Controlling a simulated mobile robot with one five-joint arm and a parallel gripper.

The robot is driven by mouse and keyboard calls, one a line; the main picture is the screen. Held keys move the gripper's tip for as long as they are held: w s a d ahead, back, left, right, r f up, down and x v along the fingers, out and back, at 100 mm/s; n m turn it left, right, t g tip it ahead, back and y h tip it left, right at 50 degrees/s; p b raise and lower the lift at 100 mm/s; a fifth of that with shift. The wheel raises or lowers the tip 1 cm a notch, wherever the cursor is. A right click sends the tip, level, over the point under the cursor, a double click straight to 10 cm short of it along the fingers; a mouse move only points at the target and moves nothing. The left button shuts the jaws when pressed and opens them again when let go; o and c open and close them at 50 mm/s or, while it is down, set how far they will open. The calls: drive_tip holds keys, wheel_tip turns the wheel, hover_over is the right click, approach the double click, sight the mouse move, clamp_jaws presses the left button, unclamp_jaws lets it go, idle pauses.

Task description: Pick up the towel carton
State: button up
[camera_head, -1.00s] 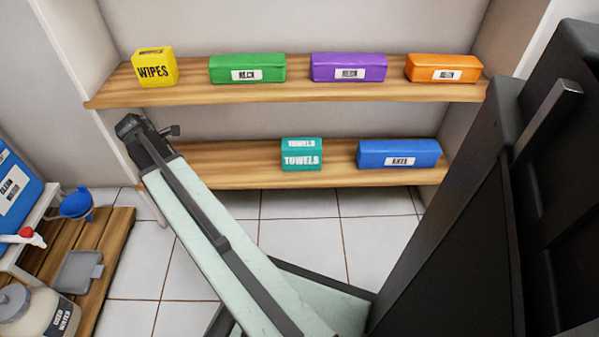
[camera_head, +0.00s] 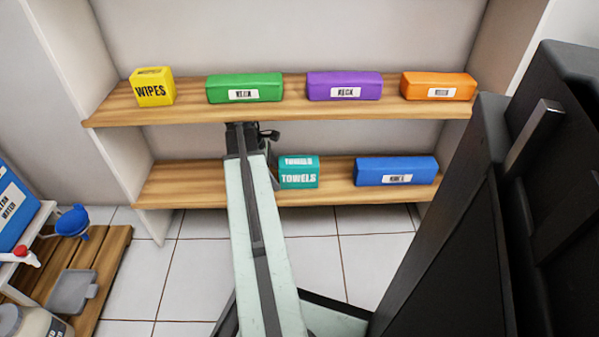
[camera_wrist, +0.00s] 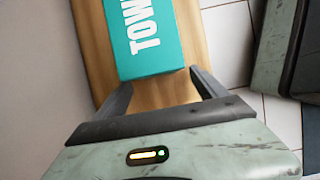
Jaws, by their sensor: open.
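The towel carton (camera_head: 299,172) is a teal box with white "TOWELS" lettering. It stands on the lower wooden shelf, left of a blue box. In the wrist view the carton (camera_wrist: 142,38) lies just ahead of my gripper (camera_wrist: 160,88). The two dark fingers are spread apart with nothing between them, and the carton's near end is just beyond them. In the head view my arm reaches to the lower shelf, and its end (camera_head: 245,140) is just left of the carton; the fingers are hidden there.
The upper shelf (camera_head: 290,113) runs above and holds a yellow wipes box (camera_head: 153,87), a green box (camera_head: 245,88), a purple box (camera_head: 344,86) and an orange box (camera_head: 438,86). The blue box (camera_head: 396,171) is right of the carton. The lower shelf's left part (camera_head: 180,183) is bare.

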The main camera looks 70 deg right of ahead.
sight(297, 174)
drive_tip(key=shift+s+d, duration=0.3)
drive_tip(key=shift+s, duration=0.5)
drive_tip(key=shift+s+d, duration=0.3)
drive_tip(key=shift+s, duration=0.45)
drive_tip(key=s, duration=0.1)
drive_tip(key=s+d, duration=0.1)
drive_tip(key=s, duration=0.2)
drive_tip(key=shift+d+f, duration=0.2)
drive_tip(key=shift+d, duration=0.05)
drive_tip(key=shift+f+b, duration=0.55)
drive_tip(key=shift+b, duration=0.2)
drive_tip(key=shift+r, duration=0.2)
drive_tip(key=c, duration=1.6)
drive_tip(key=shift+c, duration=0.2)
drive_tip(key=shift+r+p, duration=0.1)
drive_tip(key=shift+p, duration=0.2)
